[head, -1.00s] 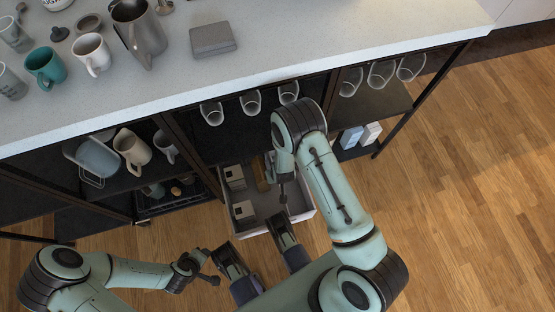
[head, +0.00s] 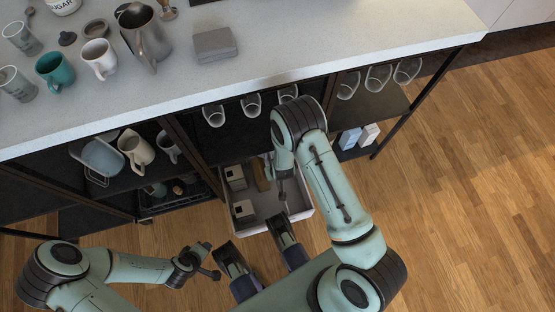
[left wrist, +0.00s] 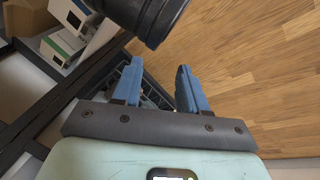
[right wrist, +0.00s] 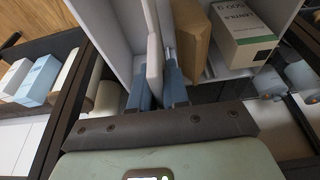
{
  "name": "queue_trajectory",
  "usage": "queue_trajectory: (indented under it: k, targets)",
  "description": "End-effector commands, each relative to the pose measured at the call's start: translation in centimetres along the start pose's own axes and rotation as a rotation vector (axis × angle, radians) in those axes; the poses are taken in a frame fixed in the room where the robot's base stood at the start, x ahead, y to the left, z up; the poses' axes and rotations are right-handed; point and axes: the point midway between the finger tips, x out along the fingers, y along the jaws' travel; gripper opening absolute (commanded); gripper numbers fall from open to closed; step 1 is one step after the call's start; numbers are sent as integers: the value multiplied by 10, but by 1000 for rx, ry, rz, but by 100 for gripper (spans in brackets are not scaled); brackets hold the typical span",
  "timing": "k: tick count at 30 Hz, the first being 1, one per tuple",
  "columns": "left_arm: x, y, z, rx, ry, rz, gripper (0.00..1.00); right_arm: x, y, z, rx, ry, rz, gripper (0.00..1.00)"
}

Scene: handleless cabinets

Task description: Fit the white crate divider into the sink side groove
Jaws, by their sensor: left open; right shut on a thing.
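In the right wrist view, my right gripper (right wrist: 157,80) is shut on the upper edge of a thin white panel, the crate divider (right wrist: 153,50). The divider stands within a white-walled drawer (right wrist: 105,25), beside a brown packet. In the head view, this drawer (head: 290,223) is pulled out below the counter, and my right arm reaches down into it. The divider is hard to make out there. I cannot tell whether its lower edge sits in a groove. No sink or labelled side groove is clear. My left gripper (left wrist: 158,85) is open and empty, over the floor left of the drawer.
Inside the drawer are the brown packet (right wrist: 192,35) and pale boxes (right wrist: 238,38). Mugs and glasses stand on shelves under the counter (head: 300,50). A steel pitcher (head: 148,38) and cups stand on top. Wooden floor (head: 450,200) is clear at the right.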

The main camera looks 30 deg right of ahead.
Motion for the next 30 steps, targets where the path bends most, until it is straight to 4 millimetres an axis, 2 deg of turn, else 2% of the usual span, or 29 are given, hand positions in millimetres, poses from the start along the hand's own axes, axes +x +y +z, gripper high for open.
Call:
queue_trajectory:
  k: [30]
  targets:
    - [-26, 8, 32, 7, -97, 6, 43, -27, 0, -11, 0, 7, 0, 0]
